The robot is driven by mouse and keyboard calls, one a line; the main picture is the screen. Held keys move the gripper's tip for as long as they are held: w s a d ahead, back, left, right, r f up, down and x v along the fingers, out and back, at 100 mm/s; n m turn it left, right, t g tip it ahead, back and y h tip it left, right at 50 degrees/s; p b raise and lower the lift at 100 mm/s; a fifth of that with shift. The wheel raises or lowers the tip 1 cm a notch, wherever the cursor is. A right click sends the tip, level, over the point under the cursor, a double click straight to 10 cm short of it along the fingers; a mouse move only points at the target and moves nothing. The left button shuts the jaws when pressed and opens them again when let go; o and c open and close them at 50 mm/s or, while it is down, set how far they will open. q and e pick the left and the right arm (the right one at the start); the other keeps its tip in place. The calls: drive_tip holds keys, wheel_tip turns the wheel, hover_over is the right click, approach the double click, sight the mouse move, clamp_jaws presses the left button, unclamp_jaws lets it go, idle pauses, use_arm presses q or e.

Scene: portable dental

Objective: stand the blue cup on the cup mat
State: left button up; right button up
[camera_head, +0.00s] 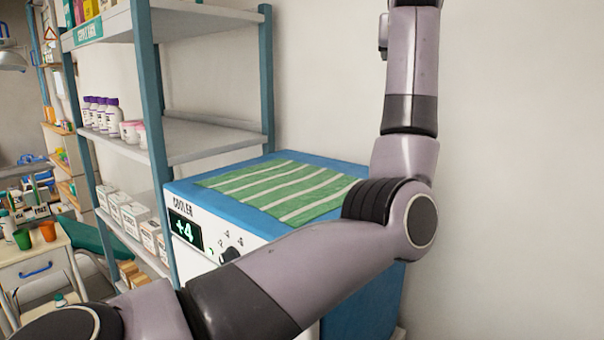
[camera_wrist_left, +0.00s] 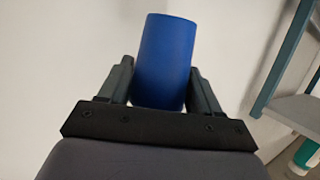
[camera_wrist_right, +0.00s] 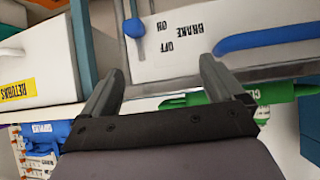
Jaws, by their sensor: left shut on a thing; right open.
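The blue cup (camera_wrist_left: 166,48) is between the fingers of my left gripper (camera_wrist_left: 160,68), which is shut on it in the left wrist view. My left arm rises out of the top of the head view, so the cup and gripper are not seen there. A green and white striped mat (camera_head: 270,184), the only mat in view, lies flat on the blue top of the cooler. My arm's elbow covers its right end, and no object stands on its visible part. My right gripper (camera_wrist_right: 163,68) is open and empty in the right wrist view, facing a white panel marked BRAKE.
The cooler (camera_head: 185,208) stands against the wall beside a blue-posted shelf rack (camera_head: 155,100) holding bottles and boxes. A white cart (camera_head: 35,265) with orange and green cups is at the left. A blue handle (camera_wrist_right: 265,35) and green item (camera_wrist_right: 215,98) are near my right gripper.

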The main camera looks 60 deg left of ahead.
use_arm(q)
drive_tip(key=shift+s+f, duration=0.15)
drive_tip(key=shift+f, duration=9.55)
drive_tip(key=shift+f, duration=0.15)
drive_tip(key=o, duration=1)
